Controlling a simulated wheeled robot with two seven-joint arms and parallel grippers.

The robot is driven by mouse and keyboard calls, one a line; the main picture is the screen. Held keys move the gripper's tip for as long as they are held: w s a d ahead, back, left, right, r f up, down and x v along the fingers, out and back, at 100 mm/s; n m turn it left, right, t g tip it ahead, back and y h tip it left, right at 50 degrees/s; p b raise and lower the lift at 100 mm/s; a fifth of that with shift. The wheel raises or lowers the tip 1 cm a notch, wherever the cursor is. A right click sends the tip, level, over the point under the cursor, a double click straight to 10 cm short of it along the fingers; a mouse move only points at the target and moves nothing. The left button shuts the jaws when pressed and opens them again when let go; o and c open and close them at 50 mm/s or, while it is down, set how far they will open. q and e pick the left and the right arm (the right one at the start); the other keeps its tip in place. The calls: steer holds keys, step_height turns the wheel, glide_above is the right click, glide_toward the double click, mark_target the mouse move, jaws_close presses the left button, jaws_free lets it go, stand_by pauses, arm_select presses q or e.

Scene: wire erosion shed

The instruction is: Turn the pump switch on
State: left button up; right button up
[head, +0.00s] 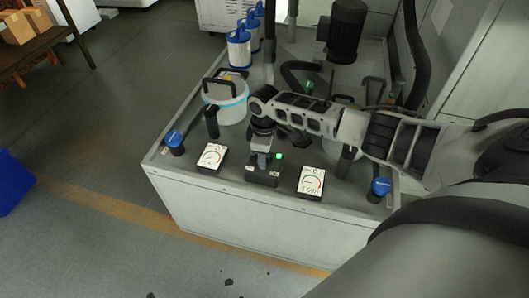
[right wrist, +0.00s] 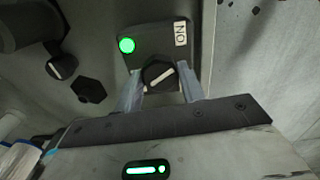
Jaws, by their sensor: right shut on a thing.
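The pump switch is a dark box (head: 262,176) at the front of the grey cabinet top, between two white gauges. Its round black knob (right wrist: 158,75) has a white pointer line, slanting up to the right in the right wrist view, towards the side with the ON label (right wrist: 181,34). A green lamp (right wrist: 127,45) on the box is lit; it also shows in the head view (head: 279,156). My right gripper (right wrist: 160,88) is shut on the knob, one finger on each side; in the head view it (head: 263,153) reaches down onto the box. My left gripper is not in view.
The left gauge (head: 212,156) and right gauge (head: 311,181) flank the switch box closely. Blue-topped valves (head: 174,140) (head: 381,187) stand near the front corners. A white canister (head: 228,100), blue-capped filters (head: 239,49) and a dark motor (head: 343,30) stand behind.

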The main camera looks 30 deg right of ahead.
steer(key=shift+r, duration=0.1)
stand_by(0.3)
steer(key=o, duration=1)
steer(key=shift+c, duration=0.2)
step_height(320, 180, up, 16)
steer(key=shift+p, duration=0.45)
